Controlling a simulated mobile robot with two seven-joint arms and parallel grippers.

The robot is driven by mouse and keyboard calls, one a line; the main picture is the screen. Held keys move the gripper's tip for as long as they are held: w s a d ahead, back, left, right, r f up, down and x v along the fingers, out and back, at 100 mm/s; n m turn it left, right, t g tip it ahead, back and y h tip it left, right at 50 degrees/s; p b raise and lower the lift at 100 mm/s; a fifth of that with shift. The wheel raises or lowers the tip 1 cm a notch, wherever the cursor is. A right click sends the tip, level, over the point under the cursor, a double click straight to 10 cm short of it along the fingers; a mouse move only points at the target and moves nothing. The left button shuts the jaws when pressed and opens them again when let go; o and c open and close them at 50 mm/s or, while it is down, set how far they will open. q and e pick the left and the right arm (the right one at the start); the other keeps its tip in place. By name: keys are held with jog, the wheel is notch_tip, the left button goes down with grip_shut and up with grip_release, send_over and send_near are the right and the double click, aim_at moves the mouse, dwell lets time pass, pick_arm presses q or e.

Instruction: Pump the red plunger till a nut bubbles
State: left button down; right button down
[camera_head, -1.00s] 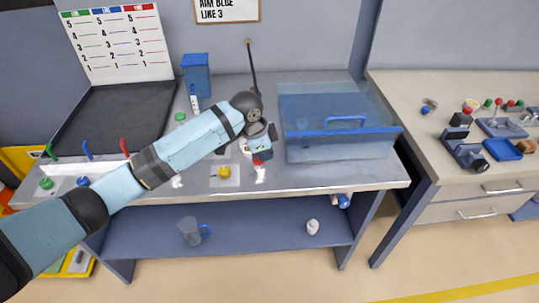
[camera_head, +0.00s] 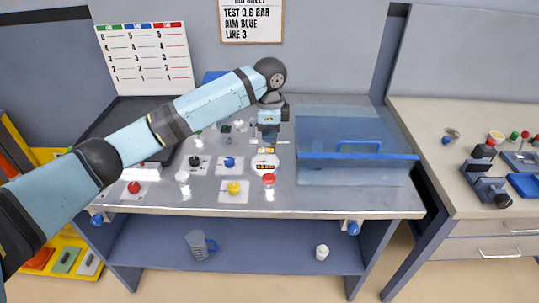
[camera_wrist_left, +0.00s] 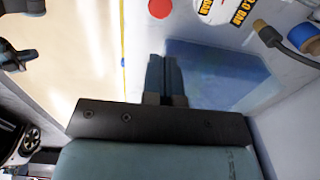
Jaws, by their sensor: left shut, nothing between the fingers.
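A red round cap on a short white post (camera_head: 269,179), which looks like the red plunger, stands near the front of the grey bench, left of the clear blue tank. A red disc (camera_wrist_left: 160,8) shows at the top edge of the left wrist view. My left gripper (camera_head: 268,138) is above the bench, behind the red cap and apart from it. Its fingers (camera_wrist_left: 165,78) are together with nothing between them. I cannot make out any nut or bubbles. My right gripper is out of view.
The clear blue tank (camera_head: 358,176) stands right of the cap. A gauge marked BAR (camera_wrist_left: 222,8) is near it. A yellow knob (camera_head: 233,188), a blue knob (camera_head: 229,162) and another red knob (camera_head: 134,188) stand to the left. A jug (camera_head: 196,244) is on the lower shelf.

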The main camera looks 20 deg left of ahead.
aim_at(269, 177)
pick_arm(q)
notch_tip(269, 177, down, 13)
jog(key=shift+f+p, duration=0.2)
jog(key=shift+p, duration=0.35)
jog(key=shift+s+f, duration=0.1)
jog(key=shift+f, duration=1.3)
notch_tip(269, 177, up, 5)
jog(key=p, duration=0.5)
jog(key=shift+f, duration=0.2)
notch_tip(269, 177, up, 10)
jog(key=b, duration=0.1)
jog(key=shift+f, duration=0.1)
